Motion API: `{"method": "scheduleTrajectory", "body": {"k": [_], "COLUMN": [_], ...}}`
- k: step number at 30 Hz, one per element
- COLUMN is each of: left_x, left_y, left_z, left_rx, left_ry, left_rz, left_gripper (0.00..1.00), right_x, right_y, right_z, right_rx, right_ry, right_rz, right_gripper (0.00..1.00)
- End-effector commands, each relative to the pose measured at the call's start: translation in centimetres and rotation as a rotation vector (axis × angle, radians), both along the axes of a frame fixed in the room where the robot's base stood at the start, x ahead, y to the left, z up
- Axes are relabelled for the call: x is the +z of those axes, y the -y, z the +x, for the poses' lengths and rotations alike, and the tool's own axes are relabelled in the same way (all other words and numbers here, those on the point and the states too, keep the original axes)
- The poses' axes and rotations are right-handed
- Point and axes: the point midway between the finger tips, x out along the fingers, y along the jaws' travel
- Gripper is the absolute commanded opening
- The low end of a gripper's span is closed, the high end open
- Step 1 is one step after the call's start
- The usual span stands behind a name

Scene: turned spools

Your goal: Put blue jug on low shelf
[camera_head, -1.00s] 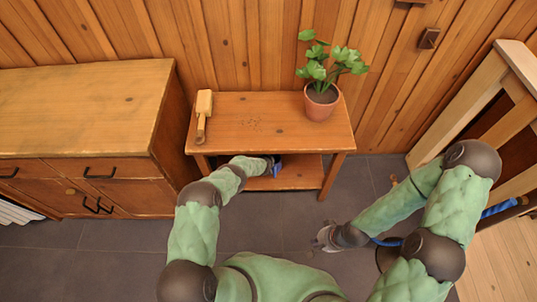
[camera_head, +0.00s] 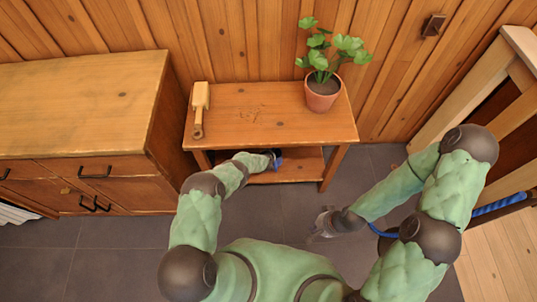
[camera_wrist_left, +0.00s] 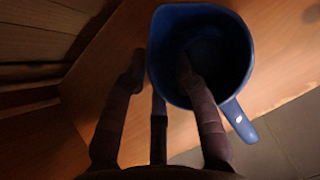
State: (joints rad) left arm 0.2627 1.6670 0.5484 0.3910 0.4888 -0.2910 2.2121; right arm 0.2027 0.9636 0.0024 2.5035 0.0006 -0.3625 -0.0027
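The blue jug (camera_head: 278,164) shows as a small blue patch at the low shelf (camera_head: 300,167), mostly hidden by my left gripper and the table top. In the left wrist view the jug (camera_wrist_left: 237,60) appears upright on a wooden surface, with its handle toward the lower right. My left gripper (camera_wrist_left: 162,70) straddles the jug's wall: one finger reaches inside the mouth and another is outside, with a gap to the wall, so it looks open.
A wooden cabinet (camera_head: 80,105) is at left. A wooden frame (camera_head: 470,90) is at right. Grey floor (camera_head: 285,210) lies in front.

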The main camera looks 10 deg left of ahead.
Motion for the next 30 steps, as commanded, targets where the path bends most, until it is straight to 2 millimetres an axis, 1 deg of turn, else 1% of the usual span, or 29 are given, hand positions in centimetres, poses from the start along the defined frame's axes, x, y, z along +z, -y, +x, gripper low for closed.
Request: {"method": "scheduleTrajectory", "body": {"k": [11, 14, 20, 30], "left_x": [0.1, 0.7, 2.8, 7.2], "left_y": [0.0, 0.0, 0.1, 0.4], "left_z": [0.0, -0.3, -1.8, -5.5], "left_rx": [0.000, -0.001, -0.001, -0.001], "left_ry": [0.000, -0.001, -0.001, -0.001], "left_rz": [0.000, 0.001, 0.001, 0.001], "left_gripper": [0.38, 0.38, 0.38, 0.38], "right_x": [0.0, 0.6, 2.8, 6.4], "right_y": [0.0, 0.0, 0.0, 0.0], "right_z": [0.0, 0.0, 0.0, 0.0], "right_rx": [0.000, 0.000, 0.000, 0.000], "right_ry": [0.000, 0.000, 0.000, 0.000], "right_rz": [0.000, 0.000, 0.000, 0.000], "right_gripper": [0.00, 0.00, 0.00, 0.00]}}
